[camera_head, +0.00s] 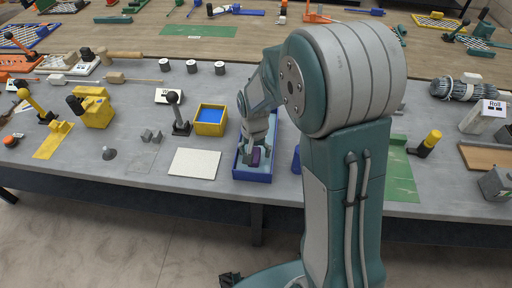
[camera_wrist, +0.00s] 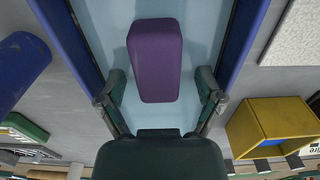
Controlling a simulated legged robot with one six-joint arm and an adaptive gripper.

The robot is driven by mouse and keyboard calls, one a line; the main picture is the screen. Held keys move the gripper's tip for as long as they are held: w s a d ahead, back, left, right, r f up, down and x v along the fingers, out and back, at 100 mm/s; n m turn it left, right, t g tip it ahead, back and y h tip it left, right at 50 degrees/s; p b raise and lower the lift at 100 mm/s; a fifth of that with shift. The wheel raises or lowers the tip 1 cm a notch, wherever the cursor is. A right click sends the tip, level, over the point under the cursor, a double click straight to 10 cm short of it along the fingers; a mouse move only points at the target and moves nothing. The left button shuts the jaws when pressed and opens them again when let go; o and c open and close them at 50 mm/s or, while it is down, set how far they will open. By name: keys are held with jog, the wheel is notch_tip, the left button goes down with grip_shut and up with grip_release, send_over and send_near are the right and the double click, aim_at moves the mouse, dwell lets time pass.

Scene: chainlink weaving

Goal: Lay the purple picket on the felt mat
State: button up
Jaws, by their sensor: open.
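The purple picket (camera_wrist: 155,60) is a block lying in a blue tray (camera_wrist: 83,40) with a light blue floor. In the head view the purple picket (camera_head: 256,156) is partly hidden by my gripper (camera_head: 254,145). In the wrist view my gripper (camera_wrist: 161,82) is open, with one finger on each side of the picket's near part and gaps between. A pale, flat square, apparently the felt mat (camera_head: 194,163), lies bare just left of the tray. A corner of this felt mat (camera_wrist: 302,35) shows at the upper right of the wrist view.
A yellow bin with a blue inside (camera_head: 210,119) stands behind the mat. A black-knobbed lever (camera_head: 178,115) stands left of it. A blue rounded object (camera_wrist: 22,68) is beside the tray's other side. My arm hides the bench right of the tray.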

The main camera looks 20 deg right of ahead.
jog(key=shift+c, duration=0.3)
grip_shut()
jog(key=shift+r, duration=0.1)
jog(key=shift+r, duration=0.2)
jog(key=r, duration=0.3)
jog(key=shift+s+r, duration=0.1)
jog(key=shift+s, duration=0.15)
jog(key=s+r, duration=0.9)
jog(key=s, duration=0.4)
jog(key=shift+s+d, duration=0.15)
jog(key=shift+d, duration=0.25)
